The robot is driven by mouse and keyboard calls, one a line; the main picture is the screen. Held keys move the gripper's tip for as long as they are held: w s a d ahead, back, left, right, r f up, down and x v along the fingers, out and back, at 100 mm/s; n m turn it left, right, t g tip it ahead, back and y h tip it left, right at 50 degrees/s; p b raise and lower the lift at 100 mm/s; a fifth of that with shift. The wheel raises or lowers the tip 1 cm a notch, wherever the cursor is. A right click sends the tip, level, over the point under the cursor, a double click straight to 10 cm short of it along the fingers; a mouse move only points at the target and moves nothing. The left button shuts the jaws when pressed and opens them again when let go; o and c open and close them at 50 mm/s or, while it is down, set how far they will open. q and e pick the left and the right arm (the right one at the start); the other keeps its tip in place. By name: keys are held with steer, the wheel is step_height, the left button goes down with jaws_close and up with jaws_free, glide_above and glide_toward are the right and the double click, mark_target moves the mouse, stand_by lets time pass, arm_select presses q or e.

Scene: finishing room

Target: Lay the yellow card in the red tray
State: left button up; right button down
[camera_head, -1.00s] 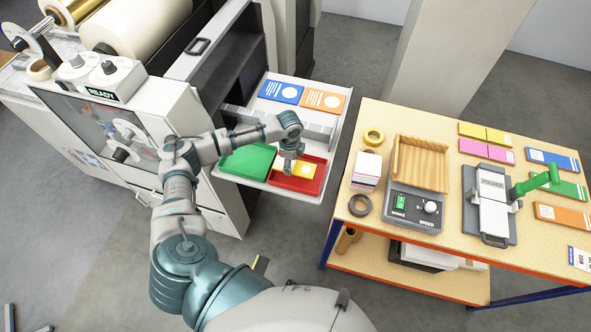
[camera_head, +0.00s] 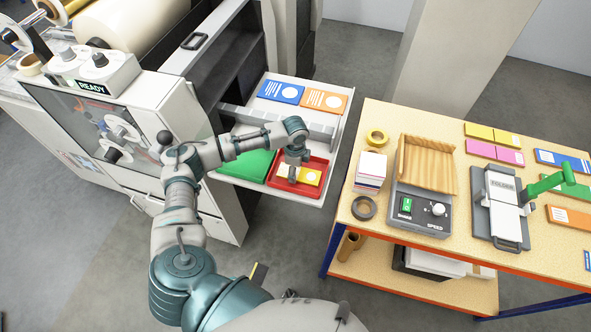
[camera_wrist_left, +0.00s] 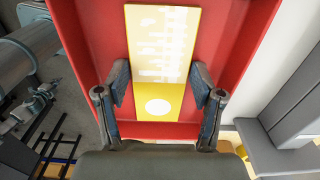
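The yellow card (camera_head: 299,176), with white print and a white circle, lies flat-looking inside the red tray (camera_head: 324,165) in the head view. My left gripper (camera_head: 293,176) points down over the card's left part and hides some of it. In the left wrist view the card (camera_wrist_left: 163,45) runs lengthwise between the two spread fingers of my left gripper (camera_wrist_left: 161,85), over the red tray floor (camera_wrist_left: 225,30). The fingers look open, one beside each long edge; whether they touch the edges is hard to tell. My right gripper is not in view.
A green tray (camera_head: 245,164) sits left of the red tray on the pulled-out shelf. Blue (camera_head: 280,91) and orange (camera_head: 324,100) cards lie behind. The worktable (camera_head: 375,215) at right holds a folder device (camera_head: 500,205), a wooden-backed machine (camera_head: 422,210) and tape rolls.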

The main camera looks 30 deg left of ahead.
arm_select(q)
steer(key=shift+o, duration=0.8)
step_height(320, 180, up, 12)
steer(key=shift+b, duration=0.4)
